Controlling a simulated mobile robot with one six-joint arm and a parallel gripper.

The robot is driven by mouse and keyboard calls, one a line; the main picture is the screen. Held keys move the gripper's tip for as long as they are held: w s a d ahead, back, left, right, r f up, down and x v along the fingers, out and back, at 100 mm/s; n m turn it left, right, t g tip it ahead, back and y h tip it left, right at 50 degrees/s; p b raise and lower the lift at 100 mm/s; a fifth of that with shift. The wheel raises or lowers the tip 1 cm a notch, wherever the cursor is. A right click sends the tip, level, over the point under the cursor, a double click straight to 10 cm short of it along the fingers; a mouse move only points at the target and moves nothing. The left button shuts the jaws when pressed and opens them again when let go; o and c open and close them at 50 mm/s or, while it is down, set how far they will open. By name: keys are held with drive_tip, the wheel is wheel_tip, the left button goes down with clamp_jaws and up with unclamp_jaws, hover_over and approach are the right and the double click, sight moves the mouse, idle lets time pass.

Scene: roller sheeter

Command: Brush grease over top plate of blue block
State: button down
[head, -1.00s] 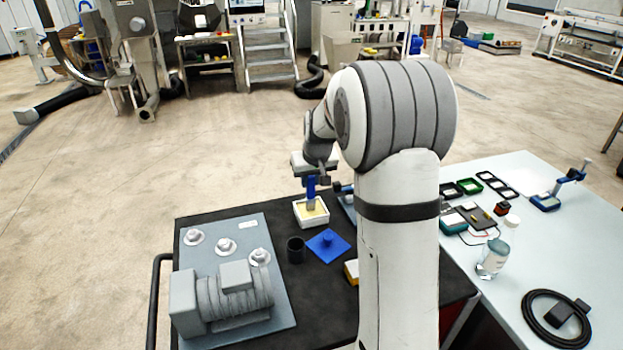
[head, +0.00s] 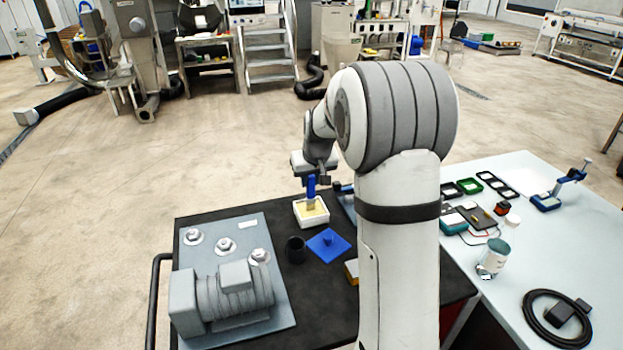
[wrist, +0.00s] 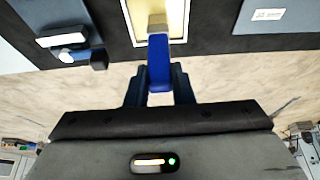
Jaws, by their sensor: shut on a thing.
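My gripper (wrist: 159,88) is shut on the blue handle of a brush (wrist: 158,62); the brush also shows in the head view (head: 311,188). The brush points down into a white tray (head: 298,219) holding pale yellow grease (head: 316,217). The tray also shows in the wrist view (wrist: 131,18). The bristles are at or in the grease; exact contact is hard to tell. The blue block (head: 342,250), a flat square plate with a round knob on top, lies on the black cart top just in front of the tray, apart from the brush.
A black cup (head: 296,250) stands left of the blue block. A grey plate (head: 262,228) with a motor-like unit (head: 222,303) fills the cart's left side. A yellow-and-white object (head: 352,271) is partly behind my arm. A white table (head: 540,235) with tools stands right.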

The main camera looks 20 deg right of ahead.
idle(0.3)
drive_tip(key=shift+r+p, duration=2.1)
drive_tip(key=shift+r, duration=1.4)
